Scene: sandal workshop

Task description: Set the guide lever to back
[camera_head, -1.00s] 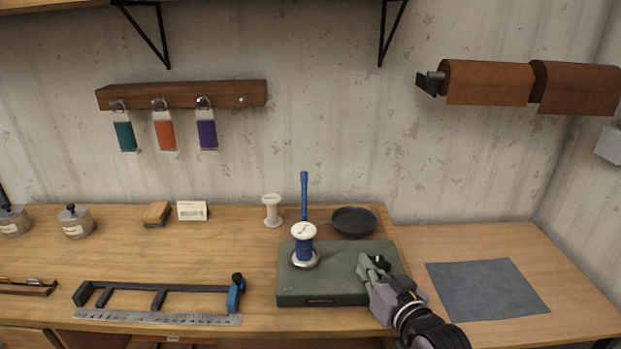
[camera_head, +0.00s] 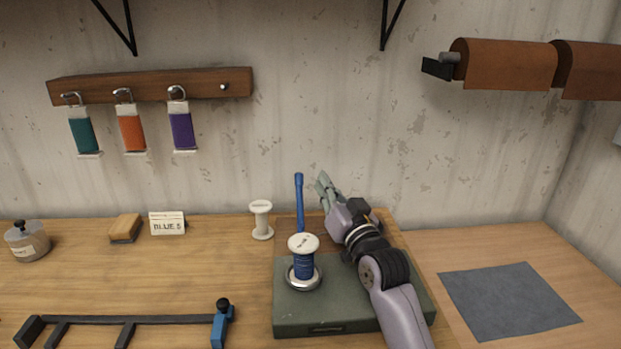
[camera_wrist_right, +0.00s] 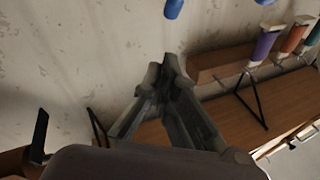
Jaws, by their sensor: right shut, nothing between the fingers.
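The guide lever (camera_head: 299,200) is a blue upright rod at the back of the green machine base (camera_head: 300,322). It stands behind a blue thread spool (camera_head: 303,264) with a white top. My right gripper (camera_head: 321,180) is shut and empty just right of the lever's upper part, with a small gap between them in the head view. In the right wrist view the shut fingers (camera_wrist_right: 168,72) point up the picture, and a rounded blue tip, probably the lever (camera_wrist_right: 173,9), shows beyond them. My left gripper is not in view.
A white empty spool (camera_head: 261,220) stands left of the lever. A card reading BLUE 5 (camera_head: 167,223) and a brown block (camera_head: 125,228) are farther left. A grey mat (camera_head: 511,300) lies on the right. A rack (camera_head: 150,88) with thread hangs on the wall.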

